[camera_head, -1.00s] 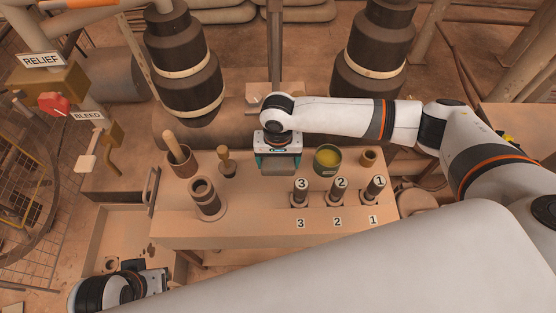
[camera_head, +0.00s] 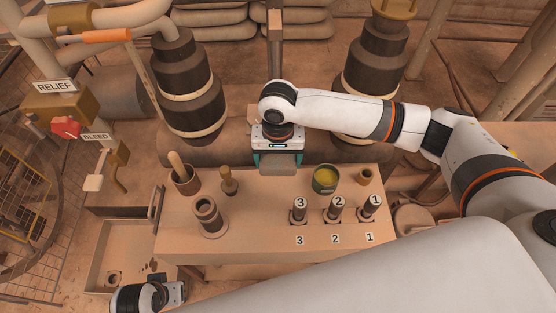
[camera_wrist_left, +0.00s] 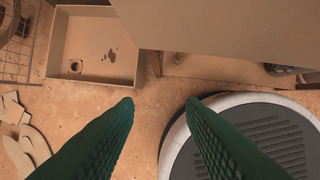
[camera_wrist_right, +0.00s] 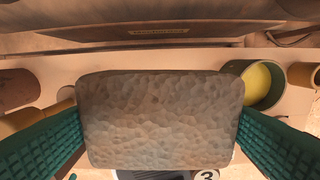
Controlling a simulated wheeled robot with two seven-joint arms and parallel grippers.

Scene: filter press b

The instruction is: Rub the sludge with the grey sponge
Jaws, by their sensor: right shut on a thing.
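My right gripper (camera_head: 278,160) is shut on the grey sponge (camera_wrist_right: 160,118), a rough block gripped between both green fingers. The sponge also shows under the gripper in the head view (camera_head: 278,170), above the back part of the bench. Dark spots that look like the sludge (camera_head: 153,265) lie in a shallow tray (camera_head: 98,268) at the lower left. The spots also show in the left wrist view (camera_wrist_left: 112,53), beside a round drain hole. My left gripper (camera_wrist_left: 160,100) is open and empty, its fingers apart, low in front of the tray and bench.
The bench (camera_head: 250,238) carries three numbered pegs, a tin with yellow content (camera_head: 326,178), an upright hollow cylinder (camera_head: 209,215), a pot with a pestle (camera_head: 184,178) and a small brown cup (camera_head: 365,175). Large dark stepped columns stand behind. Valves labelled RELIEF and BLEED are at left.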

